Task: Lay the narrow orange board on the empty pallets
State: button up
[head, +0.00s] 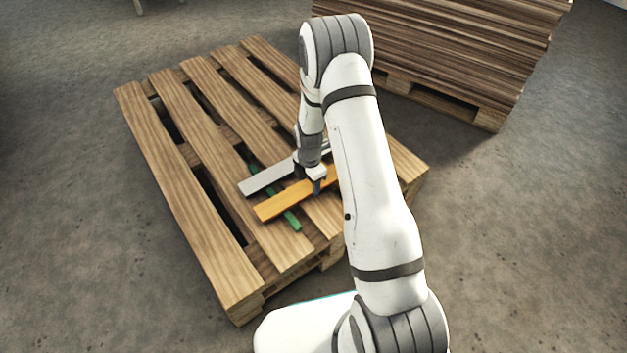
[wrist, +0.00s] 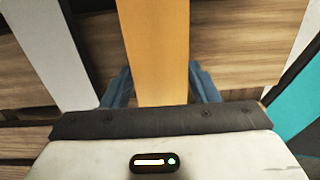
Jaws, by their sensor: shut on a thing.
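The narrow orange board (head: 284,202) is over the near part of the wooden pallet (head: 180,130), lying across its slats. My gripper (head: 317,186) is shut on the orange board, with a blue-grey finger on each side of it in the wrist view (wrist: 160,88). A white board (head: 266,179) lies beside the orange one, roughly parallel to it. A green strip (head: 291,217) crosses beneath the boards. I cannot tell whether the orange board touches what is under it. My arm hides its right end in the head view.
A pallet with a tall stack of brown boards (head: 460,45) stands at the back right. The pallet's far and left slats are bare. A teal surface (wrist: 300,105) shows at the right of the wrist view. Grey concrete floor is clear at left and right.

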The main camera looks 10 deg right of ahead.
jog(key=o, duration=1.1)
notch_tip(320, 180, up, 13)
jog(key=p, duration=0.4)
notch_tip(320, 180, up, 16)
jog(key=m, duration=1)
send_over(310, 185)
jog(key=s, duration=1)
jog(key=s+r+m, duration=0.4)
jog(key=s+m, duration=0.2)
jog(key=s, duration=0.2)
jog(key=s+d+r+m+t, duration=0.1)
jog(key=s+r+m, duration=0.3)
jog(key=s+m, duration=0.2)
jog(key=shift+s+d+r, duration=0.15)
jog(key=shift+s+r, duration=0.1)
jog(key=shift+s, duration=0.9)
